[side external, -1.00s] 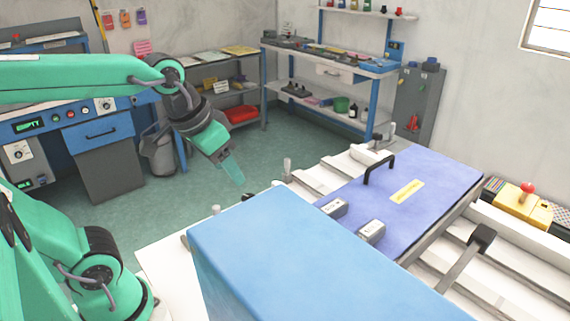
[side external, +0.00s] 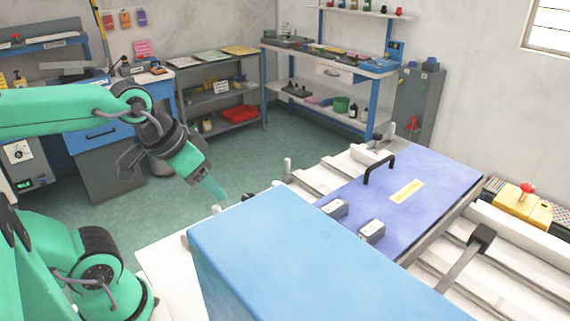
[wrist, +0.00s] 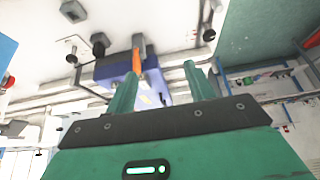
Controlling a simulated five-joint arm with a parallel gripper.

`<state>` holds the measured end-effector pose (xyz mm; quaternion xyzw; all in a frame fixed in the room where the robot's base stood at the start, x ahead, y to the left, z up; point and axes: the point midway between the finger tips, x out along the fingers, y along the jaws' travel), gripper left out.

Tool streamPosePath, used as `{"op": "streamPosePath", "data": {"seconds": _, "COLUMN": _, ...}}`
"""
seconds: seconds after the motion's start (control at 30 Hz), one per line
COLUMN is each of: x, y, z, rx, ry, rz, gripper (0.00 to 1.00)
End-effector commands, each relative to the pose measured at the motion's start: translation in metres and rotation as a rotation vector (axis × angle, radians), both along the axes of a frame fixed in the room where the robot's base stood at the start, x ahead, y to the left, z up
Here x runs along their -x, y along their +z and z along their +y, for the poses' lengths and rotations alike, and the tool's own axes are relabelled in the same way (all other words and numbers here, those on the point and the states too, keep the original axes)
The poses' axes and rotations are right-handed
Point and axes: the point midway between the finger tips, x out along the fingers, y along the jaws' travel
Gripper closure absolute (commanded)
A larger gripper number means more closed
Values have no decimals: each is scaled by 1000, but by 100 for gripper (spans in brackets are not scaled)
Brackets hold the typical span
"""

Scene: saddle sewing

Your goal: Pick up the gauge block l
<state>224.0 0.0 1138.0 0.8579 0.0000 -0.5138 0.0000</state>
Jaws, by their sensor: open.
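Two small grey blocks with pale labelled tops sit at the near left edge of the purple plate (side external: 425,180) in the side external view. One block (side external: 333,207) is farther back and the other block (side external: 371,231) is nearer. Their labels are too small to read, so I cannot tell which is gauge block l. My gripper (side external: 215,188) hangs left of the plate, apart from both blocks. In the wrist view my gripper (wrist: 160,85) is open, its two green fingers spread with nothing held. The purple plate (wrist: 112,70) shows beyond the fingers.
A large blue box (side external: 300,255) stands in front of the plate, between my arm and the blocks. A black handle (side external: 378,168) rises from the plate. A clamp lever (side external: 470,250) stands at its right. A yellow box with a red knob (side external: 522,205) is farther right.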

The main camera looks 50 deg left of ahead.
Motion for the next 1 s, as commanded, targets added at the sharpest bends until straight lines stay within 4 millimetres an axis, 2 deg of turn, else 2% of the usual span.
{"op": "streamPosePath", "data": {"seconds": 0.17, "x": 0, "y": 0, "z": 0, "rx": 0, "ry": 0, "rz": 0, "gripper": 47}}
{"op": "streamPosePath", "data": {"seconds": 0.2, "x": 0, "y": 0, "z": 0, "rx": 0, "ry": 0, "rz": 0, "gripper": 43}}
{"op": "streamPosePath", "data": {"seconds": 0.63, "x": -5, "y": 3, "z": -2, "rx": 3, "ry": -1, "rz": 8, "gripper": 43}}
{"op": "streamPosePath", "data": {"seconds": 0.77, "x": -14, "y": 9, "z": -5, "rx": 9, "ry": -4, "rz": 28, "gripper": 43}}
{"op": "streamPosePath", "data": {"seconds": 1.0, "x": -48, "y": 24, "z": -19, "rx": 25, "ry": -10, "rz": 90, "gripper": 43}}
